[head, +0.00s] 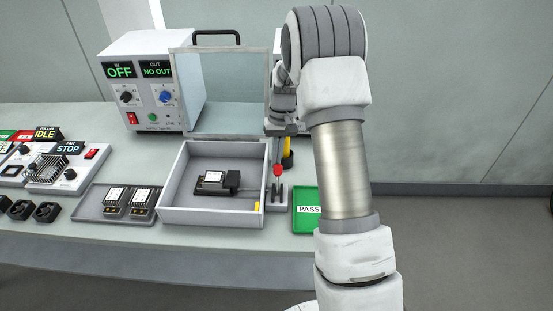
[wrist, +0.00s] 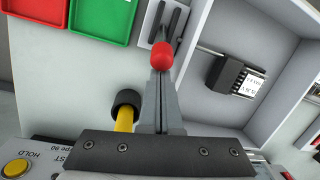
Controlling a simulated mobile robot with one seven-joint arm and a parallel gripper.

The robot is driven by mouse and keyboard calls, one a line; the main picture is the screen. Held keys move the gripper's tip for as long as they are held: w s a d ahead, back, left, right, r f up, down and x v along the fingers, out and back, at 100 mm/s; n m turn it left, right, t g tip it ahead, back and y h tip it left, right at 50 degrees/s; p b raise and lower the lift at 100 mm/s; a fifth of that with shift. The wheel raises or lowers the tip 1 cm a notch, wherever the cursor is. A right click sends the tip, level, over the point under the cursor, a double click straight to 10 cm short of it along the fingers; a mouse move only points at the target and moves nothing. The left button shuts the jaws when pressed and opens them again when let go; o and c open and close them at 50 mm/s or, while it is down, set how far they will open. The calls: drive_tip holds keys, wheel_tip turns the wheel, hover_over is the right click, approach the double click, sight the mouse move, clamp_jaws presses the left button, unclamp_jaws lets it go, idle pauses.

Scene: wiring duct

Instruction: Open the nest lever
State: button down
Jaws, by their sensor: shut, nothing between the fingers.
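The nest lever has a red knob (head: 278,170) and stands on a small grey base just right of the open grey box (head: 171,217). The knob also shows in the wrist view (wrist: 160,55), with its slotted base behind it. My gripper (head: 277,158) points down right at the knob, its fingers together. In the wrist view the fingertips (wrist: 161,76) overlap the knob's lower edge; I cannot tell whether they touch it. Inside the box sits a black nest (head: 232,181) with a white-labelled unit (head: 211,178). The box's clear lid (head: 235,90) stands raised.
A green PASS tray (head: 306,222) lies right of the lever, with a red tray (wrist: 39,15) beside it. A yellow post with a black cap (wrist: 126,104) stands close to my fingers. A power supply (head: 150,80) stands behind the box. A grey tray (head: 88,213) holds units at left.

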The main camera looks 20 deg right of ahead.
sight(275, 171)
drive_tip(key=shift+s+a+r+t+b, duration=0.15)
drive_tip(key=shift+s+t+b, duration=0.15)
drive_tip(key=shift+b, duration=0.15)
drive_tip(key=shift+s+a+r+t+h+b, duration=0.2)
drive_tip(key=shift+s+t+h+b, duration=0.3)
drive_tip(key=shift+b, duration=0.6)
drive_tip(key=s+t+b, duration=0.1)
drive_tip(key=b, duration=0.1)
drive_tip(key=t+b, duration=0.1)
drive_tip(key=b, duration=0.1)
drive_tip(key=s+a+t+h+b, duration=0.1)
drive_tip(key=b, duration=0.1)
drive_tip(key=shift+s+a+r+t, duration=0.1)
drive_tip(key=shift+s+r+t, duration=0.2)
drive_tip(key=shift+r, duration=0.05)
drive_tip(key=s+t+b, duration=0.1)
drive_tip(key=b, duration=0.3)
drive_tip(key=s+a+t+h+b, duration=0.1)
drive_tip(key=t+b, duration=0.1)
drive_tip(key=b, duration=0.2)
drive_tip(key=s+t+h+b, duration=0.1)
drive_tip(key=s+b, duration=0.1)
drive_tip(key=b, duration=0.2)
drive_tip(key=shift+a+t, duration=0.3)
drive_tip(key=shift+s+a+b, duration=0.15)
drive_tip(key=shift+s+b, duration=0.25)
drive_tip(key=shift+b, duration=0.6)
drive_tip(key=shift+s+f, duration=0.1)
drive_tip(key=shift+s, duration=0.1)
